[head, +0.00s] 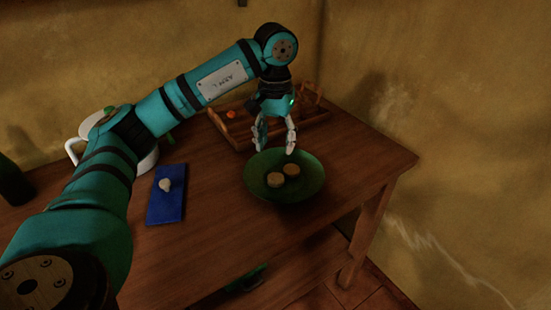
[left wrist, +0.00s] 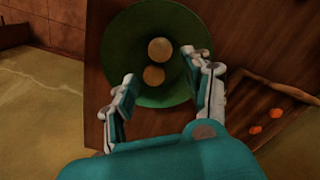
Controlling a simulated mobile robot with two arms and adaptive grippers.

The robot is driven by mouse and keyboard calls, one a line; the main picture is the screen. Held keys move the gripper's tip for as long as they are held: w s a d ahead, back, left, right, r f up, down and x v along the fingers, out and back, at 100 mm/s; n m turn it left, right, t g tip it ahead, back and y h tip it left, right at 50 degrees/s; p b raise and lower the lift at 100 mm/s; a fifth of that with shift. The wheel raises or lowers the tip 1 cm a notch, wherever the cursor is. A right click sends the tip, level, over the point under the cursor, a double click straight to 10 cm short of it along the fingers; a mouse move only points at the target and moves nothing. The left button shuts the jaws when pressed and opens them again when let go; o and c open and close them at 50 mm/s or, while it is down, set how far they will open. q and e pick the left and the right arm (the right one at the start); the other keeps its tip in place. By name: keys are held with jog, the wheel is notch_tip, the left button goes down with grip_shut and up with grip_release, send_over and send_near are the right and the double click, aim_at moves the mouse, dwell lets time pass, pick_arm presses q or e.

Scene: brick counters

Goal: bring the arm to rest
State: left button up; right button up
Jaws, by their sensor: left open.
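My left arm (head: 180,98) reaches in from the left over a wooden table. Its gripper (head: 273,148) is open and empty, pointing down above the back edge of a green plate (head: 308,187). Two round tan pieces (head: 291,170) lie side by side on the plate. In the left wrist view the open fingers (left wrist: 160,88) frame the near part of the plate (left wrist: 125,50), with both round pieces (left wrist: 159,50) beyond the fingertips. My right gripper is not in view.
A wooden tray (head: 240,142) with small orange things stands behind the gripper. A blue mat (head: 165,207) with a small pale object (head: 165,184) lies left of the plate. A white pot (head: 146,161) stands partly behind my arm. The table's front is clear.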

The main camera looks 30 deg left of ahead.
pick_arm(q)
jog(key=shift+r, duration=0.85)
jog(key=shift+r, duration=0.1)
